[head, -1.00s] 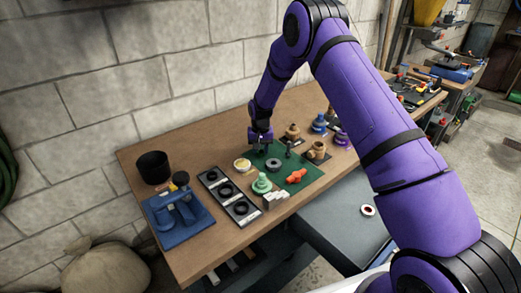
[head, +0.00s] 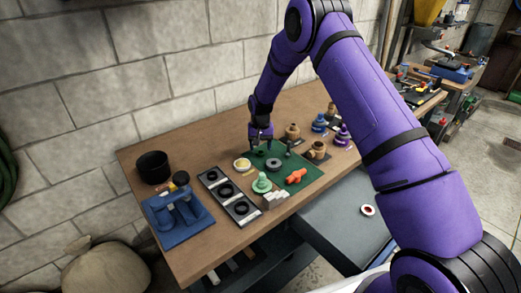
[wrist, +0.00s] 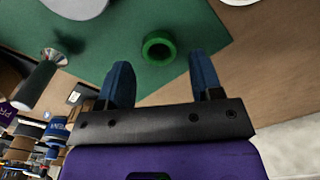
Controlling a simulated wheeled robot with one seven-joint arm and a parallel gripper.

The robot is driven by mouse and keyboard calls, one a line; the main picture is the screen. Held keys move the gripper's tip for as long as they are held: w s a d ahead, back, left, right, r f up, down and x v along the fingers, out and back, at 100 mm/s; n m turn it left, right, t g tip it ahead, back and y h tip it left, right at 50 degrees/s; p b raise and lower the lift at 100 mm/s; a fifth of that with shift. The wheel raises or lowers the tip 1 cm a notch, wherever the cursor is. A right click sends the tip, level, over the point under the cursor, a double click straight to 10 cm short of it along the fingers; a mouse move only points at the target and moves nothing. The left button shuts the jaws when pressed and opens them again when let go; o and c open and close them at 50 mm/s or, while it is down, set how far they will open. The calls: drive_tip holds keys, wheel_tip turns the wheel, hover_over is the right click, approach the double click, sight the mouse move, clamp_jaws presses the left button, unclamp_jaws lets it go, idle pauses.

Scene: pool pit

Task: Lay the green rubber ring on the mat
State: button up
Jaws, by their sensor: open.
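The green rubber ring (wrist: 158,47) lies on the green mat (wrist: 190,15), close to the mat's edge, in the wrist view. My gripper (wrist: 160,60) is open, with one blue finger to each side of the ring's line and the ring just beyond the fingertips. The fingers do not appear to touch it. In the head view my gripper (head: 261,136) is above the back left part of the mat (head: 312,173). I cannot make out the ring there.
A grey ring (head: 273,164), an orange part (head: 296,176) and a pale green stepped piece (head: 262,183) stand on or beside the mat. A yellow-topped dish (head: 242,165) is left of my gripper. A tray of black rings (head: 227,197) lies further left. Brown fittings (head: 318,151) stand right.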

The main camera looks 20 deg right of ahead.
wheel_tip(320, 180, up, 10)
drive_tip(key=shift+r, duration=0.15)
drive_tip(key=s+d+r+n+t, duration=0.1)
drive_tip(key=s+d+r, duration=0.1)
drive_tip(key=s+r, duration=1)
drive_tip(key=s+d+r+t, duration=0.2)
drive_tip(key=s+r, duration=0.6)
drive_tip(key=r, duration=0.7)
drive_tip(key=s+d+r+t, duration=0.1)
drive_tip(key=s, duration=1.3)
drive_tip(key=s+d+r+n+t, duration=0.1)
drive_tip(key=s+r, duration=0.1)
drive_tip(key=s, duration=1.2)
drive_tip(key=shift+d+r+n, duration=0.2)
drive_tip(key=shift+d+n, duration=0.1)
drive_tip(key=shift+d, duration=0.1)
drive_tip(key=shift+s, duration=0.1)
